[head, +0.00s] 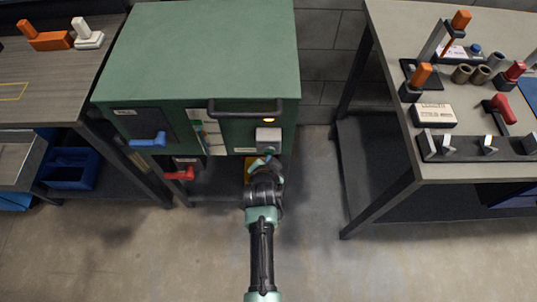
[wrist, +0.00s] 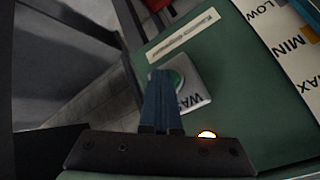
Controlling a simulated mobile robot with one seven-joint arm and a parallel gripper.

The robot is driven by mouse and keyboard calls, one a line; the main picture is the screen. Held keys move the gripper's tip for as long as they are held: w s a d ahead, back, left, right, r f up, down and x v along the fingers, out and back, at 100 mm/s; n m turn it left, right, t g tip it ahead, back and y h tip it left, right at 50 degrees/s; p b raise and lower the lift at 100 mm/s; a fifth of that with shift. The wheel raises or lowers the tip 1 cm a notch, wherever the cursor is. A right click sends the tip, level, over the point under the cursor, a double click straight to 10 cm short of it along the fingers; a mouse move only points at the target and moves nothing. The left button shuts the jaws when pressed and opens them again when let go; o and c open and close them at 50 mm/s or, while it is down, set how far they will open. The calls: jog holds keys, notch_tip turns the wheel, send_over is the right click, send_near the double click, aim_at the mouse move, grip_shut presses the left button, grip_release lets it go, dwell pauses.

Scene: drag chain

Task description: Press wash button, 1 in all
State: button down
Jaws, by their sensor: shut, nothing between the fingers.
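The wash button is a round green button (wrist: 178,78) on a light grey plate (wrist: 196,92), whose visible lettering begins "WAS". The plate also shows in the head view (head: 268,136) on the front of the green machine (head: 200,55), at its right side. My gripper (wrist: 161,72) is shut and empty, its dark blue fingers together. In the wrist view the fingertips overlap the left part of the button. In the head view my gripper (head: 268,158) is just below the plate. I cannot tell whether the tips touch the button.
An amber lamp (head: 269,120) glows above the plate, below a dark handle (head: 245,108). Blue (head: 148,140) and red (head: 180,174) levers stick out at the machine's left. Workbenches stand left (head: 50,90) and right (head: 480,172). The floor between machine and right bench is clear.

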jog(key=shift+r, duration=0.1)
jog(key=shift+s+p, duration=0.55)
jog(key=shift+s, duration=0.35)
jog(key=shift+s, duration=0.1)
jog(key=s+p, duration=0.2)
jog(key=s, duration=0.3)
dwell(0.9)
